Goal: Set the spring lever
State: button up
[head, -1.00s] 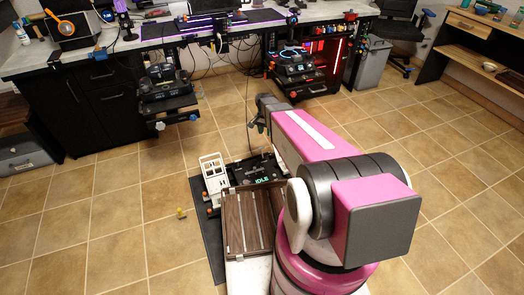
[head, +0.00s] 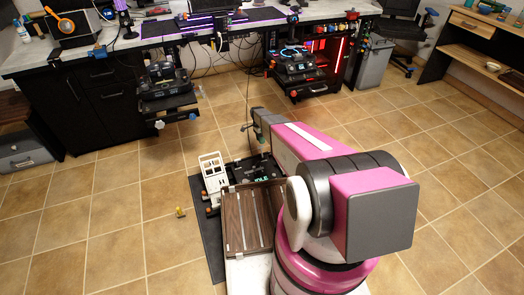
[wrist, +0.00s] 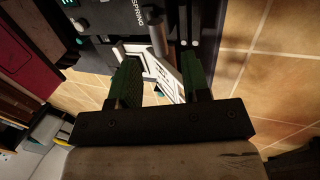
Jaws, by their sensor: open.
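The black device (head: 240,172) with a lit green readout lies low on the floor mat, partly hidden by my arm in the head view. In the wrist view, its dark panel (wrist: 98,22) carries the label "SPRING". A grey rod with a dark knob, which looks like the spring lever (wrist: 157,38), stands next to that label. My gripper (wrist: 161,68) is open, with its two green fingers apart. The rod appears just beyond the gap between the fingertips; I cannot tell whether they touch. A white slotted part (wrist: 165,70) shows behind the gap.
A white frame-like rack (head: 212,172) stands at the device's left. A brown slatted tray (head: 243,222) is in front of it. A small yellow object (head: 180,212) lies on the tiles to the left. A workbench (head: 235,25) runs along the back. Tiled floor is open on both sides.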

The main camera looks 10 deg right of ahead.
jog(key=x, duration=0.7)
jog(key=shift+f, duration=0.25)
